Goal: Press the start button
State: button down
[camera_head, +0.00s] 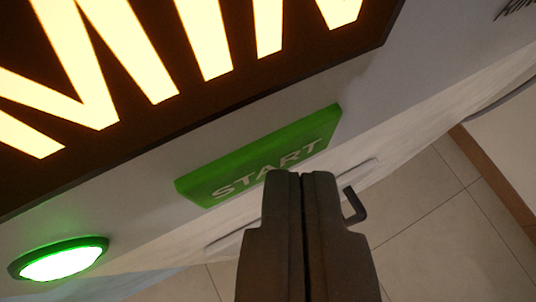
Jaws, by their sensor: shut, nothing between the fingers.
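The green start button (250,158) is a rectangular block marked START in pale letters, set on a light panel near the middle of the view. My gripper (302,176) comes up from the bottom, shut and empty. Its fingertips overlap the lower edge of the button in the picture, below the middle of the lettering. I cannot tell whether the tips touch the button. The fingers hide a small part of its lower edge.
A dark display (180,95) with large glowing letters fills the upper left. A round, lit green lamp (60,260) is at the lower left of the panel. A handle-like bar (357,175) shows right of my fingers. Tiled floor (430,235) lies at the lower right.

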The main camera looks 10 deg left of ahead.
dwell(0.4)
jog(key=shift+s+d+f, duration=0.1)
jog(key=shift+s+d, duration=0.3)
jog(key=shift+s, duration=0.2)
jog(key=shift+s+d, duration=0.45)
jog(key=shift+s, duration=0.25)
jog(key=shift+s+d, duration=0.45)
jog(key=shift+s, duration=0.25)
jog(key=shift+s+d, duration=0.45)
jog(key=shift+s, duration=0.25)
